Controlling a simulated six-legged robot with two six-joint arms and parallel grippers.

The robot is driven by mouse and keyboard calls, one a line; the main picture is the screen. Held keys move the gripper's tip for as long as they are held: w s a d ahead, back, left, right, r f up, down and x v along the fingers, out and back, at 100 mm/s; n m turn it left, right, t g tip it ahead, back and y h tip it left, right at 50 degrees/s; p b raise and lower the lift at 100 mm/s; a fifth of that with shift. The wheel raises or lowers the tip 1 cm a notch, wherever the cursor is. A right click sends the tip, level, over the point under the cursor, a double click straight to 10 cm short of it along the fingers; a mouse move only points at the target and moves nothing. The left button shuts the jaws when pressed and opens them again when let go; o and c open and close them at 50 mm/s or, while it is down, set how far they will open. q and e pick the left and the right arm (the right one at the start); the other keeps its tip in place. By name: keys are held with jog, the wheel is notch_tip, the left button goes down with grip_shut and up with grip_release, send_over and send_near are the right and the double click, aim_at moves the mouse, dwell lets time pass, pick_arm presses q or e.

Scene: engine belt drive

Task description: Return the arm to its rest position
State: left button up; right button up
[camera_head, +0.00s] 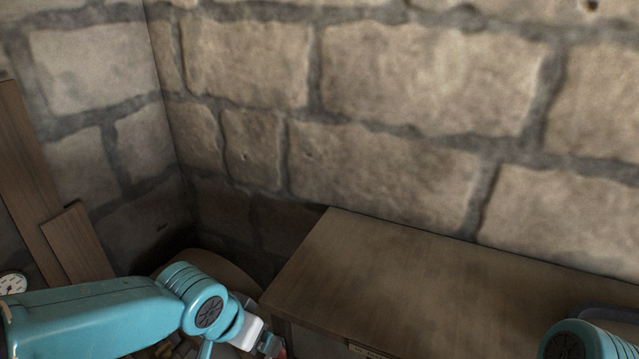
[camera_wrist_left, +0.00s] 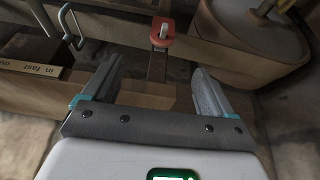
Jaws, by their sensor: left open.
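My left arm (camera_head: 100,315) comes in from the left at the bottom of the head view, teal with a round ribbed joint. Its white wrist points down and right, beside the near left corner of the wooden tabletop. My left gripper (camera_wrist_left: 155,80) shows in the left wrist view with its two grey fingers apart and nothing held between them. In the head view its tip is mostly cut off by the bottom edge. Part of my right arm (camera_head: 582,342) shows at the bottom right; its gripper is out of view.
The wooden tabletop (camera_head: 400,270) looks mostly bare, before stone walls (camera_head: 380,180). Planks (camera_head: 75,245) lean at left near a gauge (camera_head: 12,283). The wrist view shows a red part with a white knob (camera_wrist_left: 163,35), a round wooden object (camera_wrist_left: 250,45) and a dark book (camera_wrist_left: 30,50).

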pick_arm(q)
jog(key=s+d+f+n+g+h, duration=0.1)
jog(key=s+d+f, duration=0.1)
jog(key=f, duration=0.7)
jog(key=s+d+f+n+g+h, duration=0.1)
jog(key=s+f, duration=0.1)
jog(key=f, duration=0.6)
jog(key=s+f+n+g, duration=0.1)
jog(key=s+f+n, duration=0.3)
jog(key=s+f, duration=0.7)
notch_tip(320, 180, down, 3)
jog(key=shift+s+d+r+g, duration=0.2)
jog(key=shift+s+g, duration=0.05)
jog(key=shift+g, duration=0.05)
jog(key=shift+s, duration=0.15)
